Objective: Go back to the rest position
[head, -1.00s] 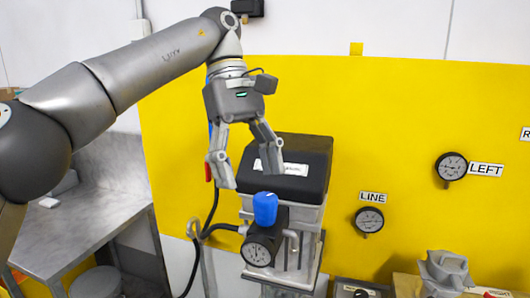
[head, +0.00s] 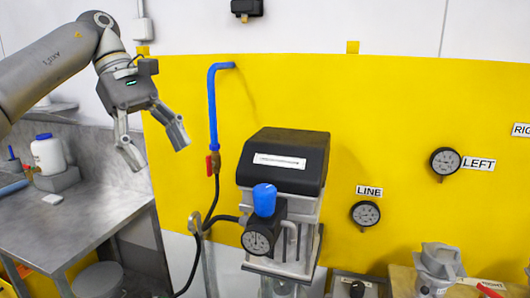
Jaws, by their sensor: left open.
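My left gripper (head: 158,152) is open and empty in the upper left of the head view. It hangs in the air in front of the left edge of the yellow panel (head: 400,110), with its fingers pointing down. The drum agitator unit (head: 285,165) has a black top with a white label. A blue knob (head: 264,199) and a round gauge (head: 257,240) are on its front. The gripper is up and to the left of this unit, clear of it. My right gripper is not in view.
A blue pipe (head: 213,105) with a red valve handle (head: 209,166) runs down the panel beside my left gripper. A steel bench (head: 75,225) with a white bottle (head: 48,154) stands at left. The LINE gauge (head: 365,214) and LEFT gauge (head: 445,161) are at right.

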